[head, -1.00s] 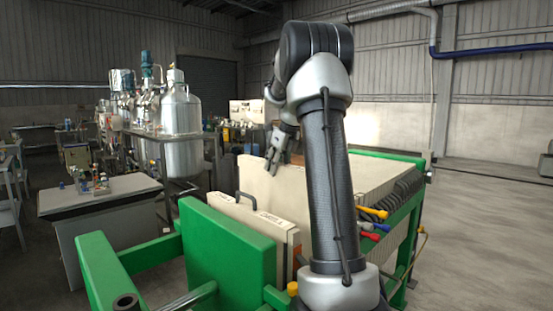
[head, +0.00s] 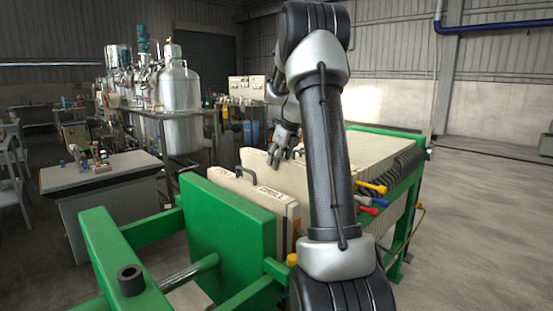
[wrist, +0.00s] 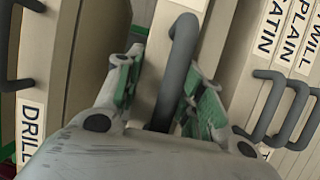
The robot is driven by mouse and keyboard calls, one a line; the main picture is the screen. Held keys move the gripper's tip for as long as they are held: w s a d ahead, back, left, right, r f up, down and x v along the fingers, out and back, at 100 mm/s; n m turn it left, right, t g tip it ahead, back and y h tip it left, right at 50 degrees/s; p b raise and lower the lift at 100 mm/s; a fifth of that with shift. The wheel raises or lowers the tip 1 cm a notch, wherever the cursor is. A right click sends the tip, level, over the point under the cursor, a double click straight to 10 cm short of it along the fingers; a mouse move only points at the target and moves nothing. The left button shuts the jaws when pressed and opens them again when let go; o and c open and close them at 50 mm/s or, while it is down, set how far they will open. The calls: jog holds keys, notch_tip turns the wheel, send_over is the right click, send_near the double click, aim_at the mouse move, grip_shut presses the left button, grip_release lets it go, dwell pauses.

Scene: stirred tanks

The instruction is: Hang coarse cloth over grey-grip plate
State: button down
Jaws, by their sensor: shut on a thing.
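My gripper (wrist: 165,95) has its green-padded fingers on both sides of a thick grey bar handle (wrist: 180,55) and is shut on it. The handle belongs to a cream plate in the press; my gripper hides part of it. In the head view my gripper (head: 281,158) is low over the plate pack, behind the front plates. To the left in the wrist view is a plate labelled DRILL (wrist: 30,130). To the right, plates read SATIN (wrist: 265,40) and PLAIN, with one partly cut off. I cannot make out a loose cloth.
The green press frame (head: 225,230) stands in front. A dark handle (head: 246,172) rises from a near plate. Yellow, red and blue levers (head: 370,187) line the right side. A grey table (head: 100,175) and steel tanks (head: 180,85) are at left. Open floor lies right.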

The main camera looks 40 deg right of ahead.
jog(key=shift+w+d, duration=0.25)
jog(key=shift+d, duration=1.3)
jog(key=shift+w+d, duration=0.2)
jog(key=shift+d, duration=1.35)
jog(key=shift+d+f, duration=0.1)
jog(key=shift+f, duration=2.1)
jog(key=c, duration=0.8)
grip_release()
